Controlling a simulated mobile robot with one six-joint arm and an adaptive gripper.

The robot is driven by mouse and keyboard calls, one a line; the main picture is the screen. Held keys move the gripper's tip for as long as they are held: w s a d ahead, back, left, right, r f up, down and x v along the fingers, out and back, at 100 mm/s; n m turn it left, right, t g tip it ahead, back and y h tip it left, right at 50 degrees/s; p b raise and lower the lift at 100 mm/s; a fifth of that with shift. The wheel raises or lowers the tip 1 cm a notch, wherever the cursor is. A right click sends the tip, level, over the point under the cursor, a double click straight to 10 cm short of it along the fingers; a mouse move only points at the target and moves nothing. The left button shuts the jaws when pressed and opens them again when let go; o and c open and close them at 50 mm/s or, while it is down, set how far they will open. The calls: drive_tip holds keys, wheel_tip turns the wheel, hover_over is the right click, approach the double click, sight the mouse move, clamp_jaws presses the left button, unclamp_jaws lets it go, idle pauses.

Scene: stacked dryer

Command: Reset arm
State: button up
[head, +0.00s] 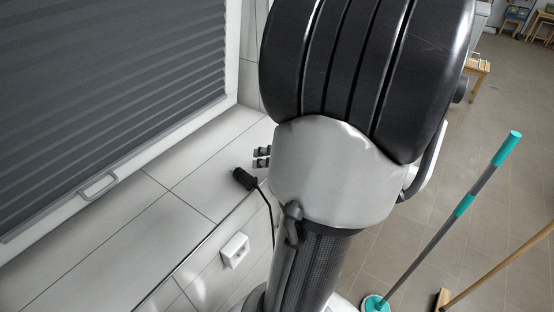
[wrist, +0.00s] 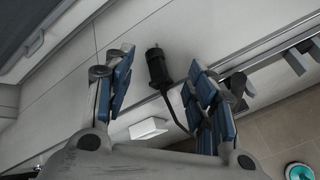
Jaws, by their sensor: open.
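My gripper (wrist: 160,66) shows in the wrist view with its two blue-padded fingers spread wide and nothing held between them. A black plug (wrist: 156,66) with a cable shows in the gap between the fingers, beyond them; the exact distance is unclear. In the head view the black plug (head: 244,179) lies on a pale tiled ledge (head: 150,215), its cable dropping over the edge. My arm fills the middle of the head view and hides most of the gripper.
A white wall box (head: 235,250) is on the ledge's front face. A dark pleated blind (head: 110,90) with a handle covers the window at left. A teal-handled mop (head: 465,200) and a wooden-handled broom (head: 497,265) stand at right. Open tiled floor (head: 400,265) lies around them.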

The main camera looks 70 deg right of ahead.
drive_tip(key=shift+v, duration=0.85)
drive_tip(key=shift+w, duration=0.1)
